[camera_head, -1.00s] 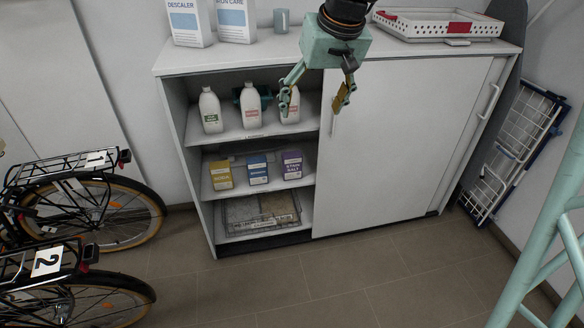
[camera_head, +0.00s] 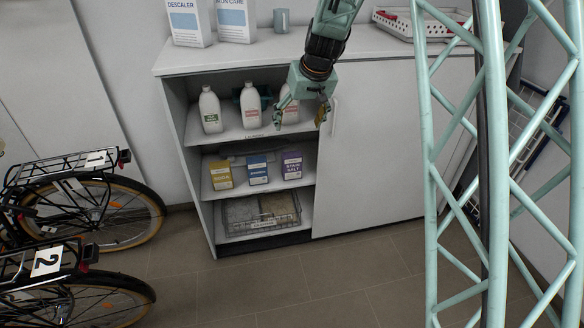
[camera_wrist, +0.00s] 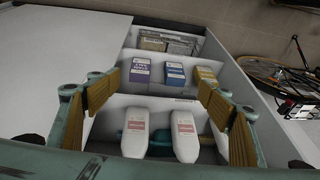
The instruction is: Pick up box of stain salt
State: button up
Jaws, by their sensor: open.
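The purple box of stain salt (camera_head: 292,166) stands upright on the middle shelf of the open cabinet, at the right end of a row of three boxes. It also shows in the wrist view (camera_wrist: 140,71), which is turned so that it is leftmost. A blue box (camera_head: 258,170) and a yellow box (camera_head: 221,175) stand to its left in the head view. My gripper (camera_head: 299,124) is open and empty, in front of the upper shelf, above the stain salt box and apart from it. In the wrist view its fingers (camera_wrist: 158,92) are spread wide.
White bottles (camera_head: 251,108) stand on the upper shelf. A wire basket (camera_head: 262,214) sits on the bottom shelf. A sliding door (camera_head: 375,180) covers the right of the cabinet. Bicycles (camera_head: 85,215) stand at left. The floor in front is clear.

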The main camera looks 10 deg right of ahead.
aim_at(293, 167)
jog(key=w+d+f, duration=0.1)
jog(key=w+f, duration=0.4)
jog(key=f, duration=0.9)
jog(key=w+d+f, duration=0.1)
jog(key=w+f, duration=0.4)
jog(key=f, duration=0.9)
jog(key=w+d+f+h, duration=0.1)
jog(key=w+f, duration=0.4)
jog(key=f, duration=1)
jog(key=shift+d, duration=0.25)
jog(key=shift+w, duration=0.1)
jog(key=shift+w, duration=0.2)
jog(key=shift+w+a+p, duration=0.15)
jog(key=shift+w+p, duration=0.1)
jog(key=shift+w, duration=2.5)
jog(key=shift+w+a+p, duration=0.1)
jog(key=shift+w+p, duration=0.15)
jog(key=shift+w, duration=2.5)
jog(key=shift+w, duration=0.15)
